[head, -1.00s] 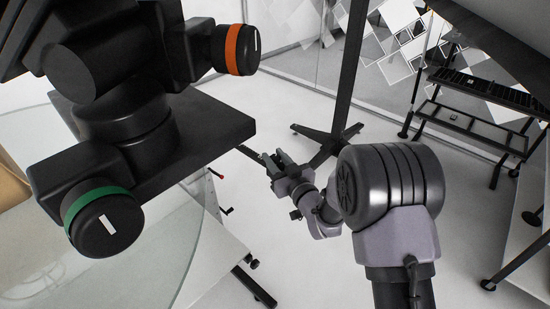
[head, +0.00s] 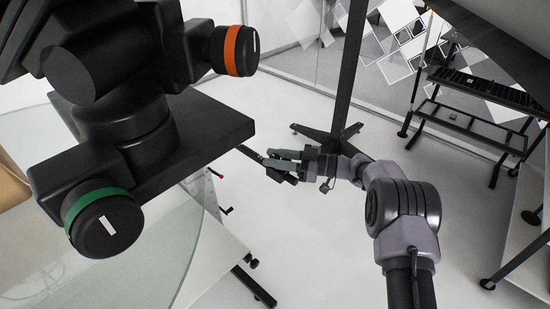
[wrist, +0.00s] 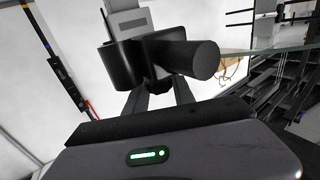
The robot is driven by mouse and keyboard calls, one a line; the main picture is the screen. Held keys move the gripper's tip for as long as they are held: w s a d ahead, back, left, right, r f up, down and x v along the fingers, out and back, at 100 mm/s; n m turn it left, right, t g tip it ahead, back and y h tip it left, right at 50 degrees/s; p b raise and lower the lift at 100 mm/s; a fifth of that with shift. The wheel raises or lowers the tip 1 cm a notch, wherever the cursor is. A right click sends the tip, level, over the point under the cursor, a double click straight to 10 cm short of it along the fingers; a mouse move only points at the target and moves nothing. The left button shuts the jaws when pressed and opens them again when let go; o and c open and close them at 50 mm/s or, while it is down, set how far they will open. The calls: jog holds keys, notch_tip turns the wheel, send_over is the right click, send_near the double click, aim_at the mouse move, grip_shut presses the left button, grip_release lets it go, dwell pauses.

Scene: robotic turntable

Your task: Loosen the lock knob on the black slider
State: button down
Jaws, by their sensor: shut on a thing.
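The black slider (wrist: 122,55) shows in the upper middle of the wrist view, beside a grey bar (wrist: 130,20). A thick black cylinder (wrist: 200,59) sticks out from it to the right. My gripper (wrist: 157,88) reaches up to the slider's underside from below. Its two dark fingers are closed around a small dark part there, which looks like the lock knob (wrist: 157,76); it is mostly hidden. In the head view my gripper (head: 270,158) is at the end of a dark bar (head: 249,153), and the knob cannot be made out.
A large black mount with a green-ringed knob (head: 103,222) and an orange-ringed knob (head: 236,50) fills the left foreground. A round glass top (head: 180,260) lies below it. A black stand (head: 335,140) is behind my gripper. Black shelving (head: 470,120) stands at right. Open floor lies between.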

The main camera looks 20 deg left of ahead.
jog(key=shift+n+g, duration=0.6)
jog(key=shift+g, duration=0.6)
jog(key=c, duration=1.1)
grip_release()
